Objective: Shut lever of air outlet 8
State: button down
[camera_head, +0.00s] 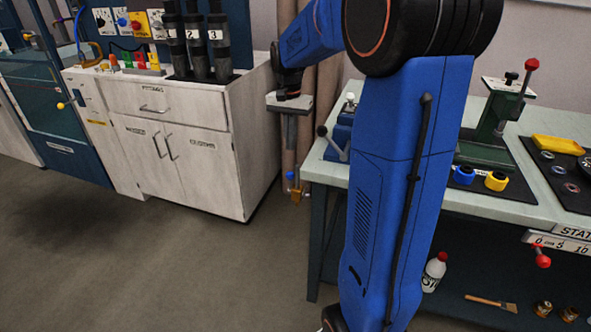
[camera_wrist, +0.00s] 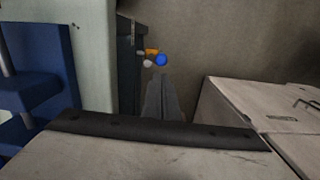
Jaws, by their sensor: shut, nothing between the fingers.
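My gripper (camera_head: 290,160) points down in the gap between the white cabinet and the bench, with its fingers together and nothing between them. In the wrist view its closed fingers (camera_wrist: 161,80) reach toward a small fitting. The fitting has a round blue knob (camera_wrist: 161,60), an orange part (camera_wrist: 151,52) and a pale knob (camera_wrist: 147,63). In the head view the blue knob (camera_head: 290,176) shows just below the fingers, beside the bench end. I cannot tell whether the fingers touch it. No outlet number is readable, and I cannot tell which part is the lever.
The white cabinet (camera_head: 190,140) stands left, with numbered dark tubes (camera_head: 196,45) on top. The bench (camera_head: 480,200) is on the right, with a blue vise (camera_head: 341,135) at its near corner. The floor (camera_head: 170,270) in front is clear. My arm hides part of the bench.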

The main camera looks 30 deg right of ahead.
jog(key=shift+w+d+f+m, duration=0.5)
jog(key=shift+w+d+f, duration=0.35)
jog(key=shift+d, duration=0.2)
send_near(290, 183)
notch_tip(290, 183, down, 6)
jog(key=w+d, duration=0.1)
jog(key=d, duration=0.1)
jog(key=shift+w+d+r, duration=0.2)
jog(key=shift+w+d, duration=0.05)
jog(key=shift+d, duration=0.1)
jog(key=shift+a+r, duration=0.1)
